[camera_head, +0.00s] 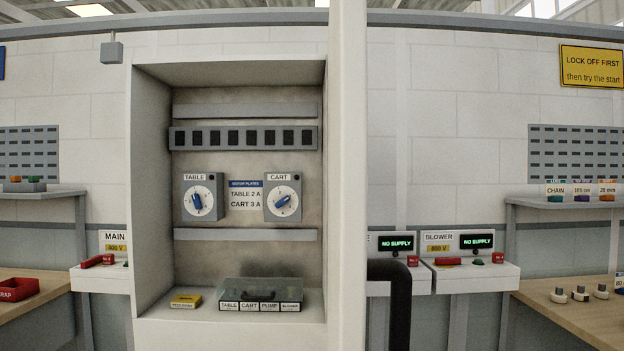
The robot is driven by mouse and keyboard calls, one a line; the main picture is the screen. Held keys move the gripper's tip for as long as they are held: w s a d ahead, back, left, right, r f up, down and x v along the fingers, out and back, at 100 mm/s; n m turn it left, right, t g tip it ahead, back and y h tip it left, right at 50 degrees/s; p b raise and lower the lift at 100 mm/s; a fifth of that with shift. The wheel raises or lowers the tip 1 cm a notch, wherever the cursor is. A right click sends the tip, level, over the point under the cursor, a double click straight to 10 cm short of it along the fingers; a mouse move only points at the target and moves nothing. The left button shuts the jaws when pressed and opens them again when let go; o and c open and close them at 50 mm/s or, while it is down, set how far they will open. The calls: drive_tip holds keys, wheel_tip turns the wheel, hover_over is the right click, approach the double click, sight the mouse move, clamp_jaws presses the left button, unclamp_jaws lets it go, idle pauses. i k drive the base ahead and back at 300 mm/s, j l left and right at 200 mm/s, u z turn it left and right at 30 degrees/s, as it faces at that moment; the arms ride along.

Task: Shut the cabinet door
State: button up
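The grey cabinet (148,200) stands open in front of me, with its inside in full view. Its door (348,180) appears as a tall pale panel at the right side of the opening, seen almost edge-on and swung out toward me. The door runs past the top and bottom of the picture. No handle on it can be made out. My gripper is not in view.
Inside the cabinet are the TABLE dial (197,201), the CART dial (284,198), a yellow block (186,301) and a clear-lidded box (260,294). A black bent tube (400,310) rises just right of the door. Consoles (475,278) and benches stand on both sides.

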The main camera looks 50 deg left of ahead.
sight(349, 270)
drive_tip(key=i+u, duration=0.2)
drive_tip(key=u, duration=0.2)
drive_tip(key=i+u, duration=0.2)
drive_tip(key=u, duration=0.25)
drive_tip(key=i+l+u, duration=0.15)
drive_tip(key=u, duration=0.25)
drive_tip(key=i+l+u, duration=0.2)
drive_tip(key=u, duration=1.2)
drive_tip(key=k+l+z, duration=0.1)
drive_tip(key=k+l, duration=0.2)
drive_tip(key=k+l+z, duration=0.15)
drive_tip(key=l, duration=0.25)
drive_tip(key=k, duration=0.1)
